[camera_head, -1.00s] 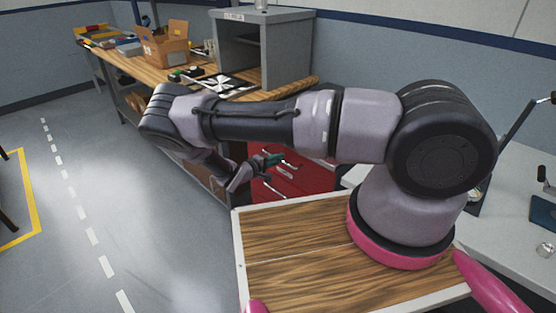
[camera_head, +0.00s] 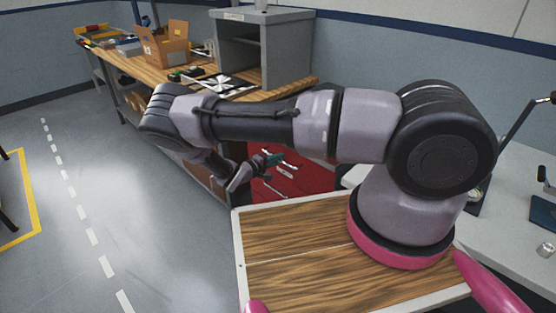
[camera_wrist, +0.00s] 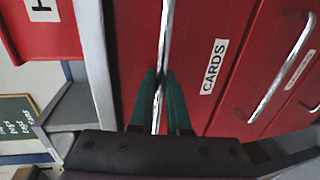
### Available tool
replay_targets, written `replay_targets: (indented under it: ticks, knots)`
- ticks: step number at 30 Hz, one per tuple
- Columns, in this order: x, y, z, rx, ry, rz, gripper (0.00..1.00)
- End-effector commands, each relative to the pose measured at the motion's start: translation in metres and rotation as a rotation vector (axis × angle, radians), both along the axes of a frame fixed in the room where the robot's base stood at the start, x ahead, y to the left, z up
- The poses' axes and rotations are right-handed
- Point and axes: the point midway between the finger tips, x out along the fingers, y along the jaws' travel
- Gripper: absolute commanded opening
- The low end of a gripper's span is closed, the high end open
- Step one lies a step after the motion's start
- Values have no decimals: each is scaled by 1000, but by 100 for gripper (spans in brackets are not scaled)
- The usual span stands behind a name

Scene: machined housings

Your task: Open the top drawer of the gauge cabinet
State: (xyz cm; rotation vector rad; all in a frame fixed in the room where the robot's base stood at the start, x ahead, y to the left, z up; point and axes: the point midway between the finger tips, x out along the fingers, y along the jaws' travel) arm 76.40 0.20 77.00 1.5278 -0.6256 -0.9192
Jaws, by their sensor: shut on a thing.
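The gauge cabinet (camera_head: 318,178) is red and stands under the wooden bench, partly behind my arm. In the wrist view its drawer fronts appear turned sideways. My gripper (camera_wrist: 159,100) has green fingertips, shut on the silver bar handle (camera_wrist: 166,40) of the drawer labelled CARDS (camera_wrist: 213,67). This is the drawer nearest the grey cabinet edge (camera_wrist: 97,65). In the head view my gripper (camera_head: 270,160) is at the cabinet's upper handle. I cannot tell whether this drawer stands out from the cabinet. Another drawer handle (camera_wrist: 284,68) shows to the right in the wrist view.
The wooden bench (camera_head: 135,68) carries a cardboard box (camera_head: 163,46), a grey open cabinet (camera_head: 262,45) and small parts. A light worktop (camera_head: 505,235) lies on the right. The floor (camera_head: 125,190) left of the bench is clear, with a dashed line.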

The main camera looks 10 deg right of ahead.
Motion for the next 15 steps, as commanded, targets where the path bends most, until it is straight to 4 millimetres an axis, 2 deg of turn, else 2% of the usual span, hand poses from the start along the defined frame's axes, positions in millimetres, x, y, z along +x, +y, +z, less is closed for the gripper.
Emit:
replay_targets:
  ticks: [8, 15]
  knots:
    - [-1, 1, 0, 1, 1, 0, 0]
    - [-13, 19, -1, 1, 2, 1, 0]
